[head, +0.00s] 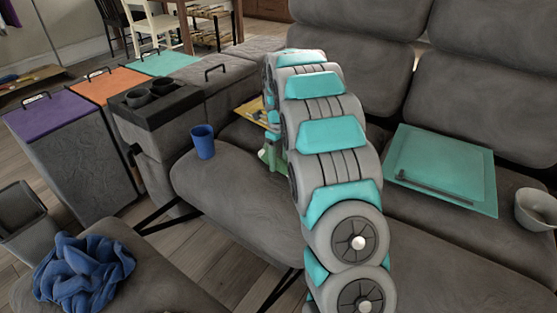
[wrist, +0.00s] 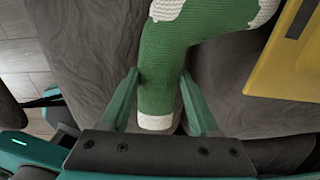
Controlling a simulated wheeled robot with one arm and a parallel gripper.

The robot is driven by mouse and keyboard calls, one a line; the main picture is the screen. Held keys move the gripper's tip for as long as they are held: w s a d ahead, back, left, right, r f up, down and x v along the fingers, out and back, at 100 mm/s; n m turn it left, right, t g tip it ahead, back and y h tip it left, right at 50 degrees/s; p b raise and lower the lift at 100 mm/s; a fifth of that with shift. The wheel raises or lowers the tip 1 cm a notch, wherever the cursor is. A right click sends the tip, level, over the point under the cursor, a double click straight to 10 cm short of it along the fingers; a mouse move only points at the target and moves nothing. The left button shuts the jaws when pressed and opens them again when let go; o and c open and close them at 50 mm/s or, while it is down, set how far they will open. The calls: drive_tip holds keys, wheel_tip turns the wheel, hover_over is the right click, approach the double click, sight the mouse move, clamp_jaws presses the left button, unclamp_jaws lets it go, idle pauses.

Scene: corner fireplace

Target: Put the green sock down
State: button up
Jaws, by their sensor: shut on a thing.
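The green sock (wrist: 172,60) has a white cuff and white patches at the heel and toe. In the wrist view it lies between the two fingers of my gripper (wrist: 162,90), which is shut on it near its cuff end. Grey sofa cushion shows behind the sock. In the head view a small part of the green sock (head: 268,158) shows just left of my arm, over the sofa seat. My arm hides most of the sock and the gripper there. I cannot tell whether the sock touches the cushion.
A blue cup (head: 203,142) stands left on the sofa seat (head: 225,185). A yellow item (head: 252,110) lies behind the sock. A teal board (head: 440,165) and a bowl (head: 537,209) lie right. A blue cloth (head: 82,272) is at front left. The seat between cup and arm is clear.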

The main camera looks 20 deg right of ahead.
drive_tip(key=shift+a+f, duration=0.1)
drive_tip(key=shift+f, duration=0.25)
drive_tip(key=o, duration=1.3)
